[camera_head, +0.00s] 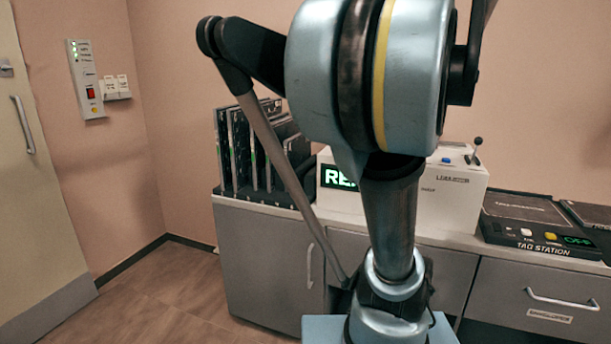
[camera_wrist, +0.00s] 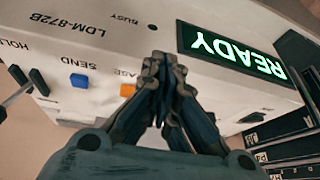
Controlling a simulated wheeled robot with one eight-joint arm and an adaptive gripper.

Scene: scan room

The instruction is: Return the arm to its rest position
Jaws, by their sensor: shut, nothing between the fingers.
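My gripper (camera_wrist: 162,75) shows in the wrist view with its fingertips together and nothing between them. It is in front of the panel of a white machine marked LDM-872B (camera_wrist: 100,55), which looks upside down there. The machine's green READY display (camera_wrist: 232,50) is lit beside the fingertips. A blue SEND button (camera_wrist: 79,80) and an orange button (camera_wrist: 127,90) are on its panel. In the head view my arm stands large in the middle and hides part of the machine (camera_head: 455,195). My gripper is not visible in that view.
A counter with grey drawers (camera_head: 265,260) runs along the wall. A rack of dark upright panels (camera_head: 235,150) stands left of the machine, and a tag station (camera_head: 545,235) to its right. A lever (camera_head: 475,148) sticks up from the machine. The floor (camera_head: 165,290) at left is clear.

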